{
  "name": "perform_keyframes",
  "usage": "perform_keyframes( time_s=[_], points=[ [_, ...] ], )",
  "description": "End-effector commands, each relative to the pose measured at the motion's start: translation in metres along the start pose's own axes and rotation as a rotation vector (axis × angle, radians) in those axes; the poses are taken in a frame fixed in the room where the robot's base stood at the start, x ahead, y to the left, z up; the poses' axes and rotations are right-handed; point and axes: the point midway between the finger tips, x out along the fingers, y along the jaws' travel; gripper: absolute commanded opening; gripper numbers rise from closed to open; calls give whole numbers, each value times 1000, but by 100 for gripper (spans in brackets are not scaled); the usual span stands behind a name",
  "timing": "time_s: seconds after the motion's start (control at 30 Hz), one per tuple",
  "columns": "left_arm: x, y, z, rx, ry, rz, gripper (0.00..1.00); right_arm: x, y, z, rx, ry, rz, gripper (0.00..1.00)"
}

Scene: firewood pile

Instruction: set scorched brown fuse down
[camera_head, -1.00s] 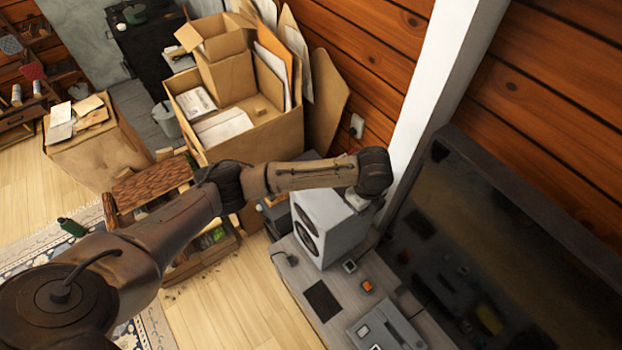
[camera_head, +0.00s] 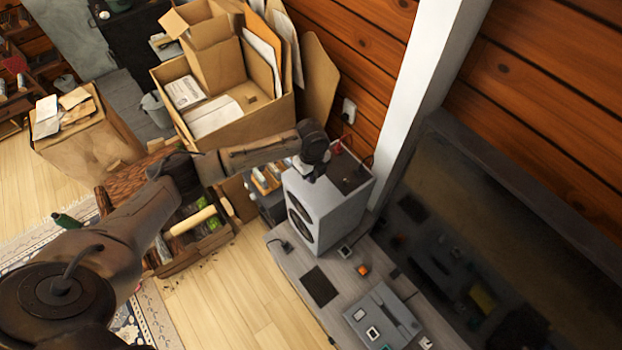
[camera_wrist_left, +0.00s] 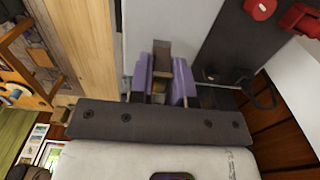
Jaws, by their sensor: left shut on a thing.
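My left gripper (camera_head: 310,178) is at the near top edge of the white speaker box (camera_head: 330,215). In the left wrist view its two purple fingers (camera_wrist_left: 165,82) are shut on a small brown block, the scorched brown fuse (camera_wrist_left: 161,52). The fuse shows between the fingers and a little past their tips, against the box's white side. I cannot tell whether it touches the box. In the head view the fuse is too small to make out. My right gripper is not in view.
Red pieces (camera_wrist_left: 262,8) lie on the box's dark top. The grey bench (camera_head: 300,262) holds a black pad (camera_head: 319,286), an orange-topped piece (camera_head: 363,270) and a grey device (camera_head: 382,318). A dark screen (camera_head: 480,250) stands right. Cardboard boxes (camera_head: 265,125) stand behind.

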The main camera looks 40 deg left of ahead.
Motion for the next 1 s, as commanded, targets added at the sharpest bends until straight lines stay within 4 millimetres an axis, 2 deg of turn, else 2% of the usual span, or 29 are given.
perform_keyframes(
  time_s=[0.23, 0.5, 0.9, 0.93, 1.0],
  points=[
    [9, 0, 3, 0, 0, 2, 0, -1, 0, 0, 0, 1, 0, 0],
    [40, 1, 3, 0, 0, 2, 0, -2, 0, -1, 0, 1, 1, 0],
    [45, 0, 3, 0, -1, 0, 0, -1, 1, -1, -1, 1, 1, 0],
    [45, 0, 3, 0, -1, 0, 19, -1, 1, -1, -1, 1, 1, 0],
    [45, 0, 3, 0, -1, 0, 26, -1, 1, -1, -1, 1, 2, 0]
  ],
)
